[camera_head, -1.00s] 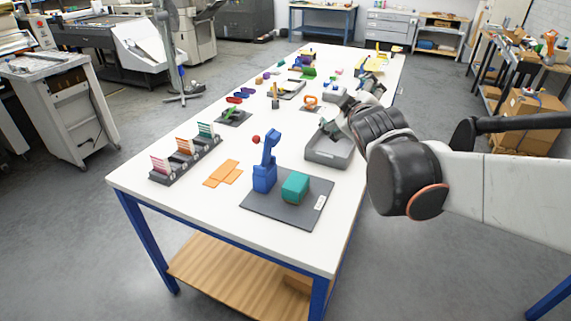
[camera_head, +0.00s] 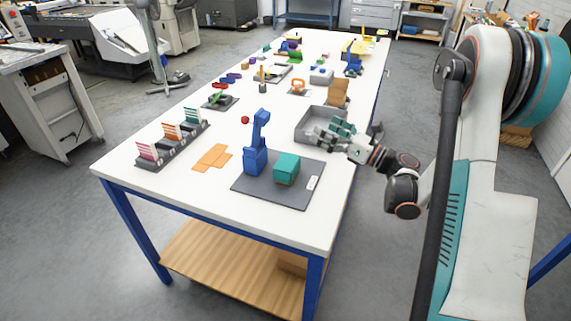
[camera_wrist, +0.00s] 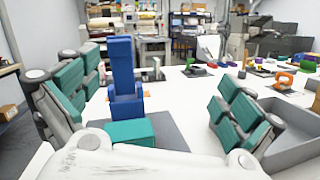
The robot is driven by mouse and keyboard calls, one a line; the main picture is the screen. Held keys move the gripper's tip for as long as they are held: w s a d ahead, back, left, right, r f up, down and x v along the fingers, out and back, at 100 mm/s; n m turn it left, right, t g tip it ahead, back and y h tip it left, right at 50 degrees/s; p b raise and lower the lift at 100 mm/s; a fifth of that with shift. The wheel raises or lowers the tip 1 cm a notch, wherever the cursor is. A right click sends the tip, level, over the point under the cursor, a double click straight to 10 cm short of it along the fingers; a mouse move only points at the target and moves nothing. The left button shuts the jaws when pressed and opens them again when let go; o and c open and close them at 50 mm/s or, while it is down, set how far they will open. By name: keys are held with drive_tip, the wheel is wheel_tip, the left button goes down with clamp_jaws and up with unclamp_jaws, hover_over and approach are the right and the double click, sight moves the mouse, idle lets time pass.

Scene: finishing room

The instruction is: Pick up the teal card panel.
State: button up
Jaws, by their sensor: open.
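The teal card panel (camera_head: 192,114) stands upright in the far slot of a dark rack (camera_head: 168,150) at the table's left edge, beyond an orange and a pink card. In the wrist view I cannot make it out. My gripper (camera_head: 328,133) is open and empty beside the grey tray, well to the right of the rack. In the wrist view its teal-padded fingers (camera_wrist: 155,85) are spread wide. Between them show a blue upright stand (camera_wrist: 123,80) and a teal block (camera_wrist: 132,132), both on a dark mat.
The blue stand (camera_head: 256,150) with a red ball and the teal block (camera_head: 286,168) lie between my gripper and the rack. Flat orange pieces (camera_head: 212,157) lie near the rack. The grey tray (camera_head: 309,125) is close to my gripper. The near left tabletop is clear.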

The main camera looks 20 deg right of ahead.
drive_tip(key=s+f+n+g, duration=0.1)
drive_tip(key=f, duration=0.3)
drive_tip(key=s+f+n+g, duration=0.1)
drive_tip(key=s+f+n, duration=0.1)
drive_tip(key=f, duration=0.2)
drive_tip(key=s+f+n+g+y, duration=0.1)
drive_tip(key=s+f+n+g, duration=0.1)
drive_tip(key=f, duration=0.1)
drive_tip(key=shift+s+f, duration=0.1)
drive_tip(key=shift+f, duration=0.3)
drive_tip(key=shift+a+f+n, duration=0.2)
drive_tip(key=shift+f+n, duration=0.05)
drive_tip(key=shift+n, duration=0.05)
drive_tip(key=b, duration=0.2)
approach(285, 161)
drive_tip(key=x, duration=0.4)
drive_tip(key=shift+a, duration=0.25)
drive_tip(key=b+x, duration=0.1)
drive_tip(key=x, duration=0.1)
drive_tip(key=b+x, duration=0.1)
drive_tip(key=x, duration=0.1)
drive_tip(key=shift+w+a+f, duration=0.2)
drive_tip(key=shift+w+a+r, duration=0.1)
drive_tip(key=shift+w+a, duration=0.2)
drive_tip(key=shift+a, duration=0.05)
drive_tip(key=c, duration=0.9)
